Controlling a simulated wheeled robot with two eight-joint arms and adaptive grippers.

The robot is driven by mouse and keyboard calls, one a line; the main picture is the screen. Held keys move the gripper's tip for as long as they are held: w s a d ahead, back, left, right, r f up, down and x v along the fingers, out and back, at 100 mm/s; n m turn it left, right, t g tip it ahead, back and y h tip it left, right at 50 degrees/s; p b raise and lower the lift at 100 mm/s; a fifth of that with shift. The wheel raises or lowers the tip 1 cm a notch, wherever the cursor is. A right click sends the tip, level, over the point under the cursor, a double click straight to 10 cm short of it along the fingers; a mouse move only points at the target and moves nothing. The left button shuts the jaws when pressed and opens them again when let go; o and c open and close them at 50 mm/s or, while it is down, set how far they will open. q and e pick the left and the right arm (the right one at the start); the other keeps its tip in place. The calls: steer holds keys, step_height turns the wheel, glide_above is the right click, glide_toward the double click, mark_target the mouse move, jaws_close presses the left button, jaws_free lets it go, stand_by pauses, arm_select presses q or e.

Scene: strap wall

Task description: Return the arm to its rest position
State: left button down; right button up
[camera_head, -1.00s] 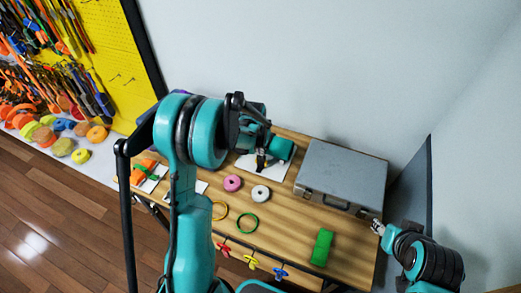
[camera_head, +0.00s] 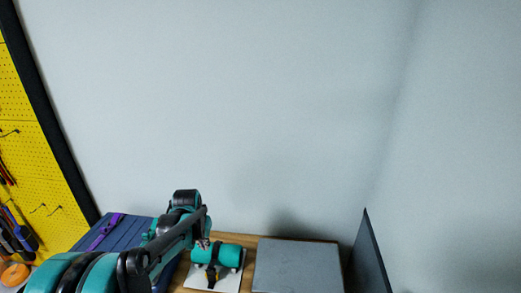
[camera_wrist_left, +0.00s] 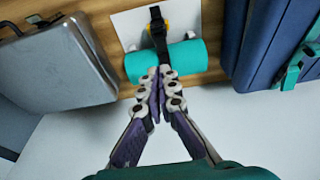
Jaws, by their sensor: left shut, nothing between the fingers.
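My left arm comes in from the lower left of the head view, and its gripper (camera_head: 203,243) is shut and empty. It appears near a teal roll (camera_head: 230,255) with a black strap and yellow buckle, on a white board (camera_head: 226,281). In the left wrist view the shut fingers (camera_wrist_left: 158,78) overlap the near edge of the roll (camera_wrist_left: 190,62); I cannot tell whether they touch it. My right gripper is out of view.
A grey case (camera_head: 297,265) stands right of the roll, beside a dark upright panel (camera_head: 371,255). A blue slatted box (camera_head: 125,233) with a purple strap is on the left. A yellow pegboard (camera_head: 22,150) is at far left. The wall space above is clear.

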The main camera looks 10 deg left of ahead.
arm_select(q)
steer(key=s+d+f+t+b, duration=0.1)
steer(key=s+d+f+b, duration=0.1)
steer(key=s+b, duration=0.2)
steer(key=s+d+f+t+b, duration=0.2)
steer(key=s+b, duration=0.3)
steer(key=s, duration=0.5)
steer(key=s+d+f+t+b, duration=0.1)
steer(key=s+d+f+b, duration=0.1)
steer(key=s+d+b, duration=0.2)
steer(key=s+b, duration=0.1)
steer(key=s, duration=0.2)
steer(key=shift+s+d+t, duration=0.15)
steer(key=shift+s+t, duration=0.1)
steer(key=shift+t, duration=0.05)
steer(key=shift+f, duration=0.15)
stand_by(1.1)
